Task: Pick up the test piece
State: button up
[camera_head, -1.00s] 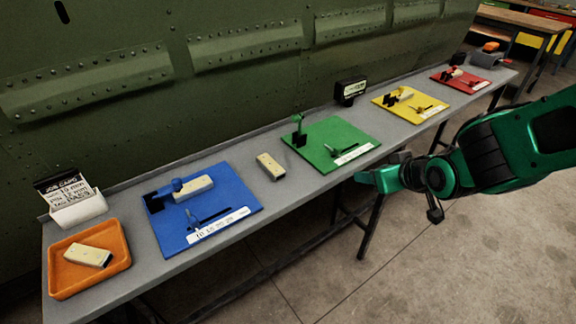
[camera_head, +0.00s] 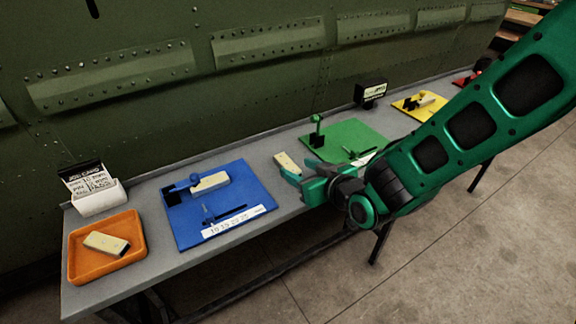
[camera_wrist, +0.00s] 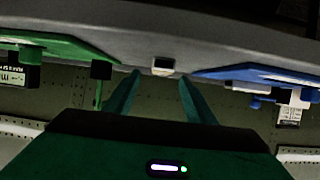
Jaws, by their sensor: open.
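A cream block (camera_head: 287,162), which looks like the test piece, lies on the grey bench between the blue board and the green board. My gripper (camera_head: 302,175) is open and empty, close to this block on its near side. Its fingers partly cover the view of the block's near end. In the wrist view the block (camera_wrist: 163,67) shows end-on beyond and between the two spread fingers (camera_wrist: 160,78), apart from both. Similar cream blocks lie in the orange tray (camera_head: 106,243) and on the blue board (camera_head: 209,183).
The blue board (camera_head: 185,228) carries a black stop, a blue clamp and a label strip. The green board (camera_head: 350,132) has an upright green clamp. An orange tray (camera_head: 75,262) and a card holder (camera_head: 95,200) stand at the left. A green riveted wall (camera_head: 150,130) rises behind the bench.

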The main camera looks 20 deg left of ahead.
aim_at(289, 164)
jog(key=x, duration=0.5)
jog(key=c, duration=1.2)
